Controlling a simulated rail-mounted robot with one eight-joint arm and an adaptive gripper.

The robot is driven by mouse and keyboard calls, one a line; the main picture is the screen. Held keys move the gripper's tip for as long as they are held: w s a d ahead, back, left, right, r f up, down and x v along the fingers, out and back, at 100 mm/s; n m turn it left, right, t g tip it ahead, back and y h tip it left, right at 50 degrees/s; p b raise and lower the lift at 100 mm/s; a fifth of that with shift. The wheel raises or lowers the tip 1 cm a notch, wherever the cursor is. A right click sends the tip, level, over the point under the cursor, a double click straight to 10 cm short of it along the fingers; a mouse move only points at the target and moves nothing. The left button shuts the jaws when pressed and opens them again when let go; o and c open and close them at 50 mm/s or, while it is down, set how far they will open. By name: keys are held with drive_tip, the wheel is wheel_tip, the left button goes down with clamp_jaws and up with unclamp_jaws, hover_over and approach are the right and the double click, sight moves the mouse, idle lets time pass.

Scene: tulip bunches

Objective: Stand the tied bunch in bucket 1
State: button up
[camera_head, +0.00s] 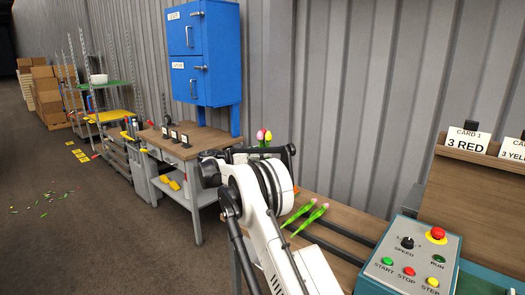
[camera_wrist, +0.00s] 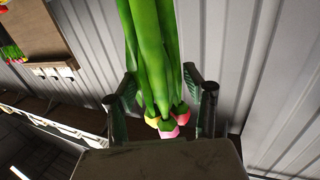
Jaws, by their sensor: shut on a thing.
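My gripper (camera_wrist: 163,92) is shut on a tulip bunch (camera_wrist: 150,45), with its fingers on either side of the green stems. In the wrist view the pink, yellow and red heads lie at the lower end, close to the palm. In the head view the heads of the bunch (camera_head: 264,135) show just above my arm, which hides the stems and most of my gripper. I cannot make out the tie. I cannot identify bucket 1 in either view.
Two loose tulips (camera_head: 309,218) lie on the wooden bench (camera_head: 345,222). A control box (camera_head: 410,258) stands at the front right, near a card reading 3 RED (camera_head: 467,141). A blue cabinet (camera_head: 203,55) stands behind a workbench (camera_head: 190,148). Green scraps (camera_head: 45,203) lie on the floor.

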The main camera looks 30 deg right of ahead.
wheel_tip(320, 180, down, 8)
drive_tip(key=b, duration=0.4)
idle(0.3)
drive_tip(key=o, duration=1.3)
drive_tip(key=shift+c, duration=0.2)
drive_tip(key=a+r, duration=0.2)
drive_tip(key=a, duration=0.7)
drive_tip(key=shift+s+b, duration=0.2)
drive_tip(key=shift+b, duration=0.2)
idle(0.4)
drive_tip(key=a+r+p, duration=0.1)
drive_tip(key=a+r, duration=0.3)
drive_tip(key=r, duration=0.1)
drive_tip(key=shift+p, duration=0.3)
idle(0.6)
drive_tip(key=shift+s+r, duration=0.1)
drive_tip(key=shift+s, duration=0.05)
